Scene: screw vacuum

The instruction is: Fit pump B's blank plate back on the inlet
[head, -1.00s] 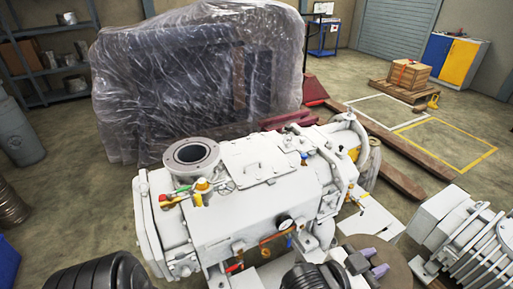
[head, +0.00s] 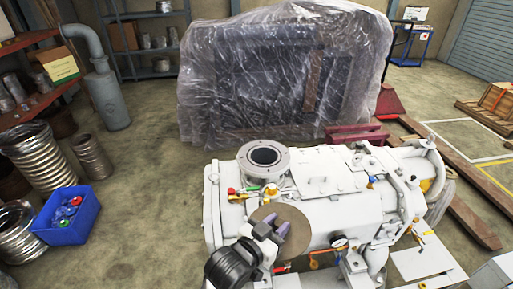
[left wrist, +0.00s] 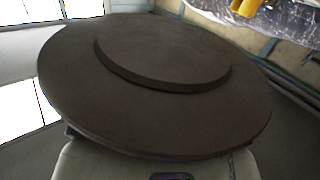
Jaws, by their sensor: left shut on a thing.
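Pump B's inlet (head: 264,157) is a round grey flange on top of the pump's left end, with its dark bore open. The blank plate (head: 298,222) is a flat brown-grey disc. My left gripper (head: 274,230) is shut on it and holds it in front of the pump body, nearer to me than the inlet and apart from it. In the left wrist view the plate (left wrist: 150,110) fills most of the picture, with a smaller raised round step on its face. The fingertips are hidden there. My right gripper is not in view.
Coloured valves (head: 254,190) stand just in front of the inlet. A gauge (head: 340,243) sits on the pump's near side. A plastic-wrapped machine (head: 280,80) stands behind.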

